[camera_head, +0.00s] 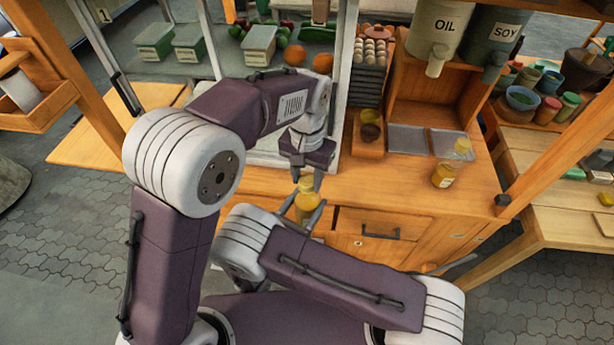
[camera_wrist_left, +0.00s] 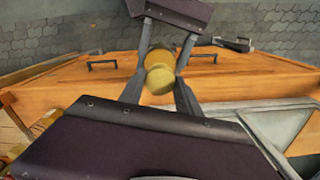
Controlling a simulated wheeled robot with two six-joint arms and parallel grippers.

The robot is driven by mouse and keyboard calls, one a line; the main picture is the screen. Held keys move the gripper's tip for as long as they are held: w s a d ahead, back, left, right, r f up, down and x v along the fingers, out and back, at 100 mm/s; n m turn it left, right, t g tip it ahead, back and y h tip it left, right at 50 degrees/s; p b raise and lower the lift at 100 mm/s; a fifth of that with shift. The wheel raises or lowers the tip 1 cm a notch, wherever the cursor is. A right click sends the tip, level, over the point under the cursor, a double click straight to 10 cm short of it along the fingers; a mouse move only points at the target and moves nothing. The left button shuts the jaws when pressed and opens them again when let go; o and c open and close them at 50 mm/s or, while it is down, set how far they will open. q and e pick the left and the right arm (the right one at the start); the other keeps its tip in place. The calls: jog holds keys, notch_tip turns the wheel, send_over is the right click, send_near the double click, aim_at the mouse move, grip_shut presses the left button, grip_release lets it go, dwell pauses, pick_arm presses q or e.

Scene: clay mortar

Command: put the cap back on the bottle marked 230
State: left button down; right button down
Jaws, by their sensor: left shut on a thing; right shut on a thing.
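My left gripper (camera_head: 305,178) points down above the front edge of the counter and is shut on a round yellow cap (camera_wrist_left: 159,80). Directly below, my right gripper (camera_head: 303,212) is shut on a small bottle with yellow contents (camera_head: 307,202), held upright in front of the drawers. In the left wrist view the right gripper (camera_wrist_left: 164,52) comes in from the top, and the cap overlaps the bottle. I cannot tell whether cap and bottle touch. No number is readable on the held bottle. Another yellow bottle (camera_head: 443,176) with a label stands on the counter at the right.
A clear yellowish container (camera_head: 461,149) stands behind that bottle, beside shallow metal trays (camera_head: 408,139). A wooden box (camera_head: 368,137) holds a dark round item. Oil (camera_head: 436,28) and soy (camera_head: 494,36) dispensers stand above. The counter's right front is mostly clear.

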pick_arm(q)
jog(key=m, duration=0.5)
jog(key=shift+m, duration=0.3)
jog(key=c, duration=0.8)
grip_release()
jog(key=shift+o, duration=0.2)
notch_tip(320, 180, up, 12)
jog(key=s+a+f+n, duration=0.5)
jog(key=a+f, duration=0.4)
jog(key=a, duration=0.2)
jog(key=s+a+f+n+t, duration=0.1)
jog(key=s+a+f+n, duration=0.5)
jog(key=a+f, duration=0.4)
jog(key=shift+a+f+n, duration=0.25)
jog(key=shift+a+n, duration=0.25)
